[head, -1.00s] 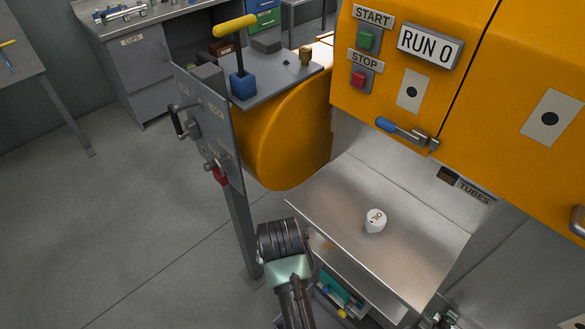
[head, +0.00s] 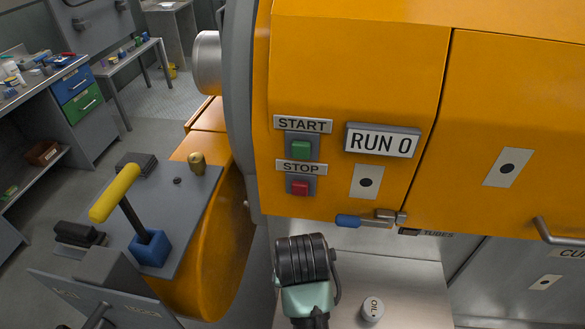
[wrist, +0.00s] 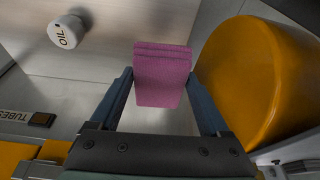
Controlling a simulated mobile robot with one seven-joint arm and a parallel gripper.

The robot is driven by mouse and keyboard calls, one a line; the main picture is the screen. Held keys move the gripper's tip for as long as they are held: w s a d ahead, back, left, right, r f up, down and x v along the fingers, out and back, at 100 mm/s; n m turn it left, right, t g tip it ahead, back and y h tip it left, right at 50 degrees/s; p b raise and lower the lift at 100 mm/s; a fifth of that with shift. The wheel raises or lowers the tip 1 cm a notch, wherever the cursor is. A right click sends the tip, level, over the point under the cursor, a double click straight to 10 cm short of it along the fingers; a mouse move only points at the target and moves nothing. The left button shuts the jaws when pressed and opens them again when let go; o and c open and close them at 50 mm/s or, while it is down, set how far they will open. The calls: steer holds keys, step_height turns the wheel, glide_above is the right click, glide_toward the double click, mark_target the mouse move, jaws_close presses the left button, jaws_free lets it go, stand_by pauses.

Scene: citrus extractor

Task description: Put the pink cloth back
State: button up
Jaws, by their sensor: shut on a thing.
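The pink cloth (wrist: 162,75) is a folded, flat pad between the two fingers of my gripper (wrist: 162,92) in the wrist view. The fingers are shut on its sides, and it is held above the pale metal tray. In the head view my wrist shows at the lower middle, in front of the orange machine; the fingertips and the cloth are hidden there.
A white oil container (head: 372,308) stands on the metal tray (head: 420,290), and it also shows in the wrist view (wrist: 66,32). A rounded orange housing (wrist: 262,80) is close on the right of my gripper. A grey side table (head: 195,225) holds a yellow-handled lever (head: 115,193).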

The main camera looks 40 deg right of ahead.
steer(key=shift+s+d+r+m, duration=0.25)
steer(key=shift+s+d+m, duration=0.1)
steer(key=shift+d, duration=0.3)
steer(key=shift+s, duration=0.1)
steer(key=shift+s, duration=0.1)
steer(key=shift+f, duration=0.1)
step_height(320, 180, down, 8)
steer(key=shift+f+p, duration=0.1)
steer(key=shift+p, duration=0.8)
steer(key=shift+f+p, duration=0.5)
steer(key=shift+p, duration=0.05)
steer(key=shift+f, duration=0.1)
steer(key=shift+f, duration=0.1)
